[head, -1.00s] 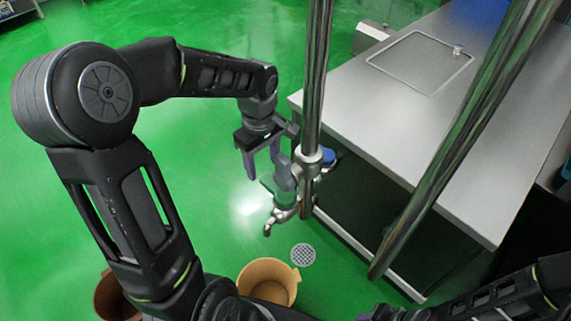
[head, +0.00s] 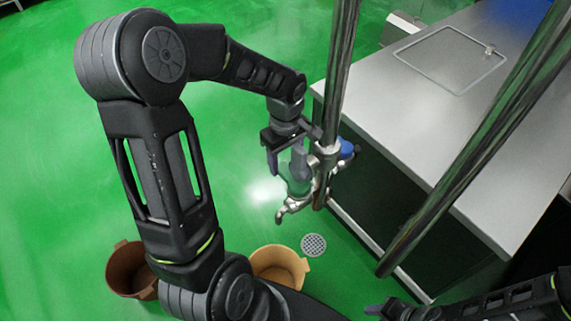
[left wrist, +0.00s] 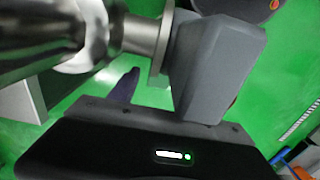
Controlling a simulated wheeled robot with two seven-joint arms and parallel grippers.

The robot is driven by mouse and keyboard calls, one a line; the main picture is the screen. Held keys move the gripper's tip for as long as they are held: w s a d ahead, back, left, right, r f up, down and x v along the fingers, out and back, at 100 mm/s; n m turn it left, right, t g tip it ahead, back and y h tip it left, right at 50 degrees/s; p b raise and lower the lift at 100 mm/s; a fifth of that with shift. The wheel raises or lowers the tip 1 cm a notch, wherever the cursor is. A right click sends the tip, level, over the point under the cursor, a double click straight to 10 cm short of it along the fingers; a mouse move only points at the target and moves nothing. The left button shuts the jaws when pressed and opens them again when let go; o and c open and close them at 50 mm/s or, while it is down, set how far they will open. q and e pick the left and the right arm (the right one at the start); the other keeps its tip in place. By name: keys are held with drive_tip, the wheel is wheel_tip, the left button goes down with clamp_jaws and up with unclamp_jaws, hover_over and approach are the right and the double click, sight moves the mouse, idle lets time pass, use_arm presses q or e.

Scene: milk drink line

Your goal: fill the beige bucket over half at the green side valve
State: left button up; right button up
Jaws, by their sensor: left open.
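The green side valve (head: 297,186) sits on the left of an upright steel pipe, its spout (head: 284,212) pointing down. My left gripper (head: 286,164) is open at the valve, fingers pointing down, close above its green part. Whether the fingers touch it I cannot tell. In the left wrist view a purplish finger (left wrist: 124,88) shows near a steel pipe fitting (left wrist: 145,32) and a large grey block. The beige bucket (head: 290,258) stands on the floor below the spout, partly hidden by my arm; its contents are not visible. My right arm enters at bottom right; its gripper's state is unclear.
A brown bucket (head: 124,268) stands on the floor to the left. A round drain (head: 313,245) lies right of the beige bucket. A blue valve part (head: 347,149) is behind the pipe (head: 341,80). A steel table (head: 455,130) fills the right.

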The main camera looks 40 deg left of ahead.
use_arm(q)
drive_tip(key=shift+f, duration=1.4)
clamp_jaws()
idle(0.4)
